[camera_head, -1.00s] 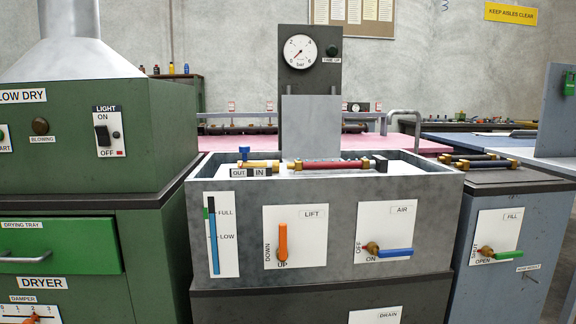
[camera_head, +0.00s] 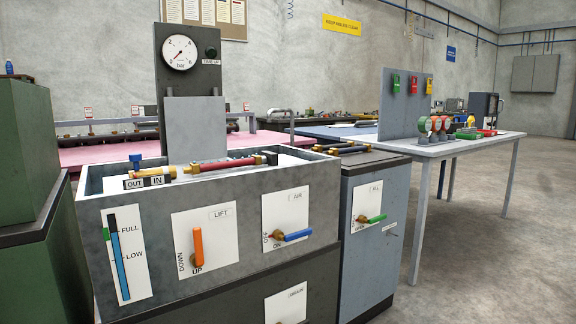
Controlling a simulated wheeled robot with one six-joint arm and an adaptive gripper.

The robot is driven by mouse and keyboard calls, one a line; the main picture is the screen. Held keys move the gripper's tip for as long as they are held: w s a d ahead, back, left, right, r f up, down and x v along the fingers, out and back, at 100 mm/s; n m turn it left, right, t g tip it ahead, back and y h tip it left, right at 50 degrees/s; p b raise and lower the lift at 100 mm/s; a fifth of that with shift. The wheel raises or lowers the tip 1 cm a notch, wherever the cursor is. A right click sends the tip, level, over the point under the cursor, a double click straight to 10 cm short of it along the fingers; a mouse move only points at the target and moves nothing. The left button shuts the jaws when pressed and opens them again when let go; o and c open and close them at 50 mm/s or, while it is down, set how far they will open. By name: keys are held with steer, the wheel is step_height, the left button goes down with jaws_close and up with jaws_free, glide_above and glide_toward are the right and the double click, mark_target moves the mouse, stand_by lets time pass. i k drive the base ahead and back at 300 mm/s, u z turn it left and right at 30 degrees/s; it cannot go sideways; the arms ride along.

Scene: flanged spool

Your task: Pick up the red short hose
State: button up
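A dark red hose (camera_head: 226,165) with brass ends lies level at the top of the grey test tank (camera_head: 262,205), behind its front wall. Its left brass end is just behind the OUT and IN labels, and its right end is near a dark fitting (camera_head: 269,158). I cannot tell whether it is joined to these fittings. No other red hose can be made out clearly. My gripper is not in view.
A blue-grey cabinet (camera_head: 368,240) with dark hoses (camera_head: 345,148) on top stands right of the tank. Further right, a table (camera_head: 470,145) bears a panel and red and green items. A green machine (camera_head: 25,170) is at the left edge. Floor (camera_head: 490,260) at right is clear.

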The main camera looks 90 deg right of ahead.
mark_target(257, 160)
steer(key=z, duration=1.95)
